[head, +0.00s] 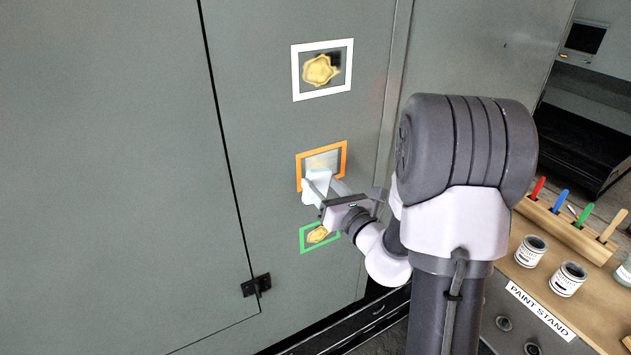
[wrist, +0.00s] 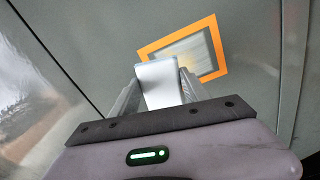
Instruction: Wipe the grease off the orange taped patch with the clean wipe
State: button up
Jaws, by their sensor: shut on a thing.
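The orange taped patch (head: 322,158) is on the grey cabinet door, between a white taped patch above and a green one below. Inside its frame a pale, faintly yellow smear shows; it also shows in the wrist view (wrist: 208,50). My gripper (head: 322,183) is at the lower part of the orange patch, shut on the white wipe (head: 314,190). In the wrist view the wipe (wrist: 160,82) sits between the two fingers and overlaps the lower left of the orange frame. I cannot tell whether the wipe touches the door. The wipe and fingers hide part of the patch.
The white taped patch (head: 322,70) and green taped patch (head: 319,236) each hold a yellow grease blob. A black latch (head: 256,285) juts from the door at lower left. A paint stand (head: 520,290) with cans and coloured-handled tools stands at right.

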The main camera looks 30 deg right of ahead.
jog(key=shift+s, duration=0.3)
jog(key=shift+s+d+b, duration=0.1)
jog(key=shift+s+b, duration=0.3)
jog(key=shift+s, duration=1.15)
jog(key=shift+w, duration=0.15)
jog(key=shift+w+r+p, duration=0.2)
jog(key=shift+w+p, duration=0.85)
jog(key=shift+w, duration=2.05)
jog(key=shift+w+p, duration=0.4)
jog(key=shift+w, duration=0.85)
